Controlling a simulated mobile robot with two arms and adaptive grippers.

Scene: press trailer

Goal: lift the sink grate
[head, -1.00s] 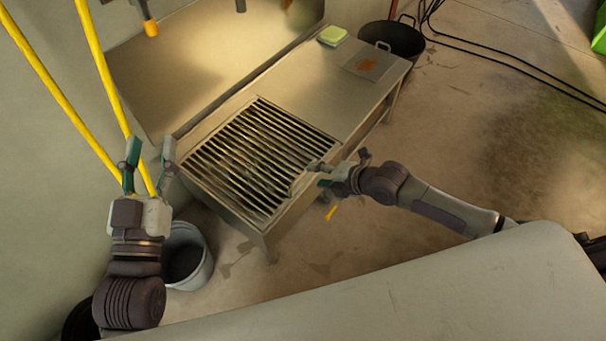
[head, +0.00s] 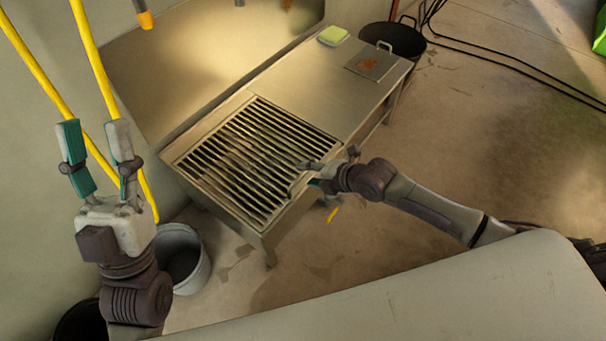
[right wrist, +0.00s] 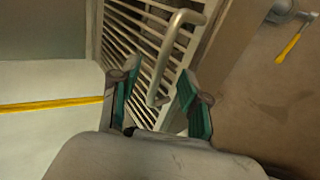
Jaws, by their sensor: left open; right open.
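The sink grate (head: 245,160) is a panel of parallel metal bars lying in the left part of the steel sink table (head: 330,85). It also shows in the right wrist view (right wrist: 130,42), with a bent metal handle (right wrist: 166,60) at its edge. My right gripper (head: 310,174) is open at the grate's right front edge. In the right wrist view its fingers (right wrist: 155,95) stand on either side of the handle's lower end, not closed on it. My left gripper (head: 92,130) is open and empty, left of the table and well apart from the grate.
A grey bucket (head: 187,262) stands on the floor by the table's left front. Yellow hoses (head: 95,60) hang near my left gripper. A green sponge (head: 332,36) and a flat plate with an orange mark (head: 376,63) lie on the tabletop. A dark pot (head: 395,40) stands behind the table.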

